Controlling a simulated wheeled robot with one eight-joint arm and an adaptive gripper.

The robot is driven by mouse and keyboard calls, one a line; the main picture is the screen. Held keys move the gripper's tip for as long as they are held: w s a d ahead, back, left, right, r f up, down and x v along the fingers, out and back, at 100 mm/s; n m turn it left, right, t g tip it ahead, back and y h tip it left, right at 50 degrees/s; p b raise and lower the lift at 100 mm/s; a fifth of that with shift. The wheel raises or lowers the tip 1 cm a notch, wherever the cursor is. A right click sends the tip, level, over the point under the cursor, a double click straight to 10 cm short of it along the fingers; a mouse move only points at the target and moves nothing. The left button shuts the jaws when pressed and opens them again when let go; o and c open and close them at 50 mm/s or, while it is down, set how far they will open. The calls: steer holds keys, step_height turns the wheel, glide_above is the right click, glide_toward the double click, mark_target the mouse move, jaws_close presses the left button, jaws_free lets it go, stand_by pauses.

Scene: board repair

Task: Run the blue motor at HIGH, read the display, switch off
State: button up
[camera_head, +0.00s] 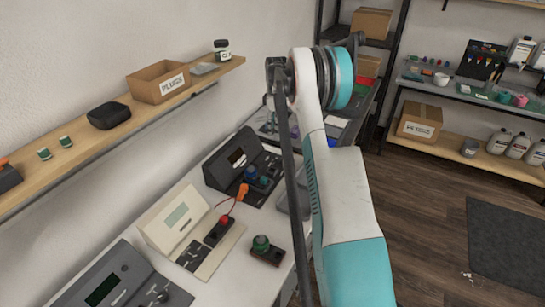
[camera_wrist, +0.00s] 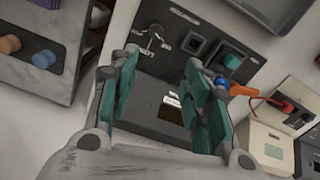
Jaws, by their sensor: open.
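My gripper (camera_wrist: 165,95) is open and empty in the wrist view, its green-padded fingers over a dark console. The console (camera_head: 222,172) stands on the bench against the wall, with a small display (camera_head: 237,156) on its sloped face. In the wrist view a display-like window (camera_wrist: 173,110) lies between the fingers; I cannot read it. Beyond the fingertips is a panel with a dial (camera_wrist: 154,34) and labels too small to read. The blue motor (camera_head: 252,172) sits at the console's front; a blue part (camera_wrist: 221,81) shows beside the right finger.
An orange clip (camera_head: 242,190) on a red lead runs to a cream meter (camera_head: 176,217) beside the console. A green motor (camera_head: 262,243) on a dark base stands near the bench's front edge. A grey display unit (camera_head: 107,285) is at bottom left. A wooden shelf (camera_head: 135,118) hangs above.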

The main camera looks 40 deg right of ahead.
mark_target(278, 157)
steer(key=shift+n, duration=0.3)
steer(key=f+b, duration=0.1)
steer(key=f, duration=0.4)
steer(key=d+f+b, duration=0.1)
steer(key=f, duration=0.4)
steer(key=f+b, duration=0.2)
steer(key=f, duration=0.4)
steer(key=shift+d, duration=0.3)
steer(key=shift+c, duration=0.5)
jaws_close()
